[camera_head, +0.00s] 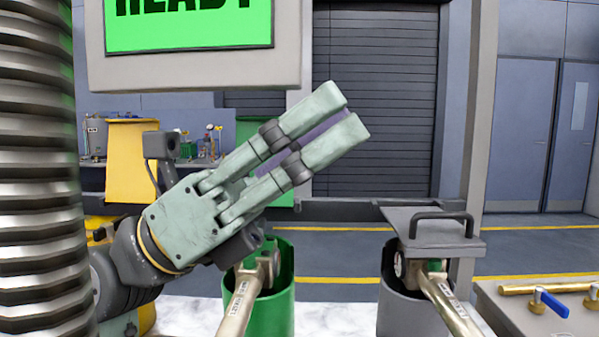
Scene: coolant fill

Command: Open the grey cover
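The grey cover (393,216) is a flat plate with a dark arched handle (443,217). It sits above the top of a grey round holder (397,314) at the right of centre, and looks roughly level. A metal nozzle (446,308) with a label shows below the cover, at the holder's mouth. My gripper (346,112) is up and to the left of the cover, pointing up and right, clear of it. Its two pale green fingers lie close and parallel with purple pads between them.
A green round holder (281,307) with another metal nozzle (238,305) stands below my gripper. A grey box (512,316) with a brass pipe and blue-handled valve (550,303) is at lower right. A screen (190,22) reading READY hangs at upper left. A grey post (468,120) rises behind the cover.

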